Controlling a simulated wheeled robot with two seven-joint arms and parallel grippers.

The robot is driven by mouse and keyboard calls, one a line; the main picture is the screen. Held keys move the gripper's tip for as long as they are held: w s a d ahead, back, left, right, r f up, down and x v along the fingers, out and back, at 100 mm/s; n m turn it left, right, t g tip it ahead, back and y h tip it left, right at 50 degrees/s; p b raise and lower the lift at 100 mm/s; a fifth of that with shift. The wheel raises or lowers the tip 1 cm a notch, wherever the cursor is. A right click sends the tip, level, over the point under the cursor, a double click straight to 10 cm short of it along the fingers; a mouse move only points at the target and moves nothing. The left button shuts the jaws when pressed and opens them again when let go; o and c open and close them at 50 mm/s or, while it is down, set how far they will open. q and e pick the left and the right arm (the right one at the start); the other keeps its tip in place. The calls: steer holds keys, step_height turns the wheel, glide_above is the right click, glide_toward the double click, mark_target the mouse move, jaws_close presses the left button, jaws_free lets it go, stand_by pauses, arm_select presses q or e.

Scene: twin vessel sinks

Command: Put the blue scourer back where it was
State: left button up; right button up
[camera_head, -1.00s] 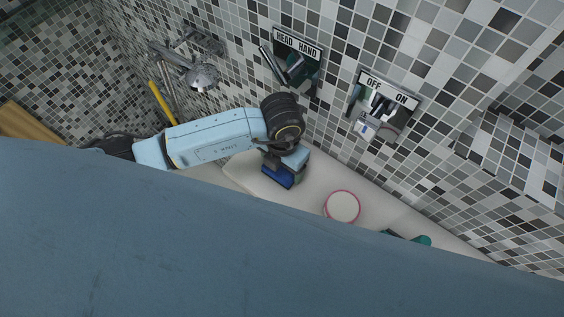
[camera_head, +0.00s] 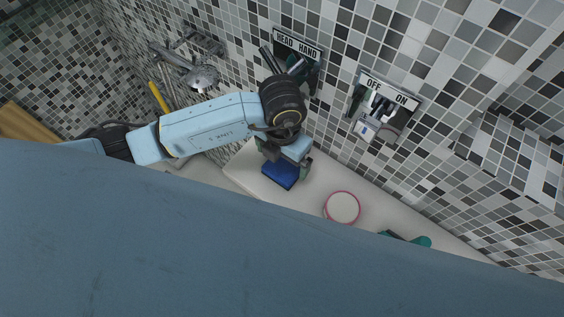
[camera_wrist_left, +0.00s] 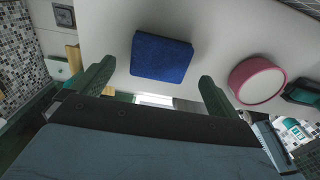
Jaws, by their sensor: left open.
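The blue scourer (camera_head: 281,174) lies flat on the white counter, and it also shows in the left wrist view (camera_wrist_left: 161,57). My left gripper (camera_head: 285,160) is just above and behind it in the head view. In the left wrist view the two green fingers of my left gripper (camera_wrist_left: 155,88) stand wide apart with nothing between them. The scourer lies beyond the fingertips, apart from them. My right gripper is in neither view.
A round white tub with a pink rim (camera_head: 342,207) stands right of the scourer. A green and black item (camera_head: 408,238) lies further right, partly hidden. The white counter (camera_head: 310,187) is clear between scourer and tub. A tiled wall with switch panels (camera_head: 384,106) rises behind.

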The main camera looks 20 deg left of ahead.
arm_select(q)
step_height(320, 180, up, 8)
steer(key=shift+f, duration=0.15)
stand_by(0.3)
